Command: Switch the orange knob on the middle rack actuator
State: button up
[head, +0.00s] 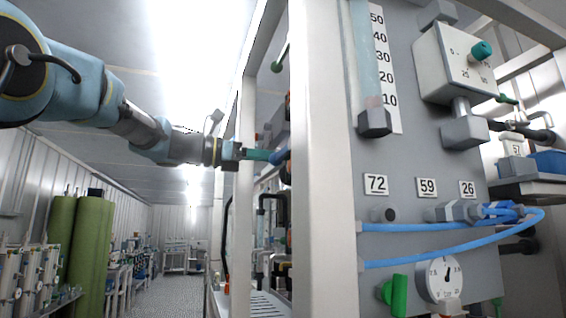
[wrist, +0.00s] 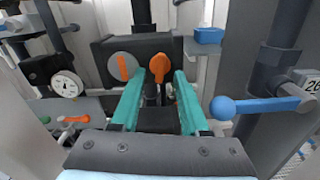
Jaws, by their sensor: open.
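The orange knob (wrist: 158,66) sits upright on the front of a black actuator box (wrist: 104,48) in the wrist view. To its left on the same box is a grey disc (wrist: 122,65) with an orange bar. My gripper (wrist: 160,77) is open, with its teal fingers on either side of the orange knob's lower part. I cannot tell how much depth is left between the fingertips and the knob, or whether they touch. In the head view my gripper (head: 262,155) reaches toward the rack from the left; the knob is hidden there.
A blue ball-ended lever (wrist: 225,107) is right of my fingers, and a blue block (wrist: 208,36) is above right. A gauge (wrist: 67,84) and a small orange handle (wrist: 76,119) are at left. A white post (head: 322,160) stands beside my gripper; the aisle (head: 150,285) is clear.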

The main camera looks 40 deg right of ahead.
jog(key=b+v, duration=0.2)
jog(key=v, duration=0.6)
jog(key=shift+a+b, duration=0.2)
jog(key=shift+b, duration=0.1)
jog(key=shift+w, duration=0.15)
